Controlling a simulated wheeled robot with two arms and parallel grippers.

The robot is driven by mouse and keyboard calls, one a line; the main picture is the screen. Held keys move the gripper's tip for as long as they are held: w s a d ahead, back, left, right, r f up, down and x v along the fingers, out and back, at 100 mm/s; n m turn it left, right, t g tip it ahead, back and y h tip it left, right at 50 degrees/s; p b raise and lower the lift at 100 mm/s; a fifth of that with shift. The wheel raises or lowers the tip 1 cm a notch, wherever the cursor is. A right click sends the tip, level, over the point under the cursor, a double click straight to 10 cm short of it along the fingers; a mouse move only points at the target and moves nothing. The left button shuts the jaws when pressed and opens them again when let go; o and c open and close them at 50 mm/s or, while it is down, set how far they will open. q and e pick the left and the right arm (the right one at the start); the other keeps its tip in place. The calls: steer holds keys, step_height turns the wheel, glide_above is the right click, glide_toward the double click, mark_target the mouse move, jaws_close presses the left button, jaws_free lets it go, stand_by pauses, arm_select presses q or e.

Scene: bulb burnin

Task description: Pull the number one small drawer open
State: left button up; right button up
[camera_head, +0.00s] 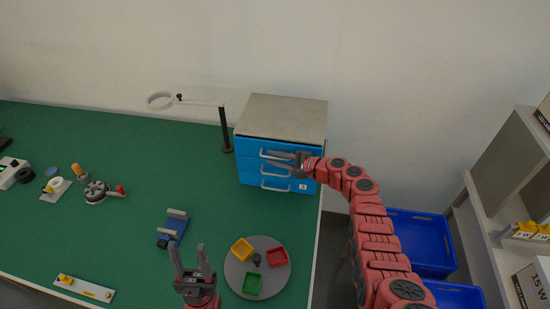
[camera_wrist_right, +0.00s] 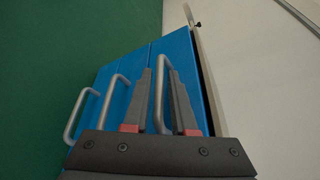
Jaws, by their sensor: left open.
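The small drawer cabinet (camera_head: 290,112) is a box with a grey top and blue drawer fronts (camera_head: 250,176), at the back right of the green table. Its grey handles show one above another; all the drawers look shut. I cannot read a number on them. My right gripper (camera_head: 275,157) is at the upper part of the drawer fronts. In the right wrist view its two fingers (camera_wrist_right: 162,80) stand apart, one on each side of the topmost handle (camera_wrist_right: 161,68), with gaps seen. My left gripper (camera_head: 187,258) is open and empty above the table's front.
A grey round tray (camera_head: 234,272) with red, yellow and green small trays lies in front of the cabinet. A black lamp post (camera_head: 224,130) stands left of the cabinet. Blue crates (camera_head: 420,240) and a shelf (camera_head: 480,215) are at the right, beyond the table edge.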

jaws_close()
stand_by(1.3)
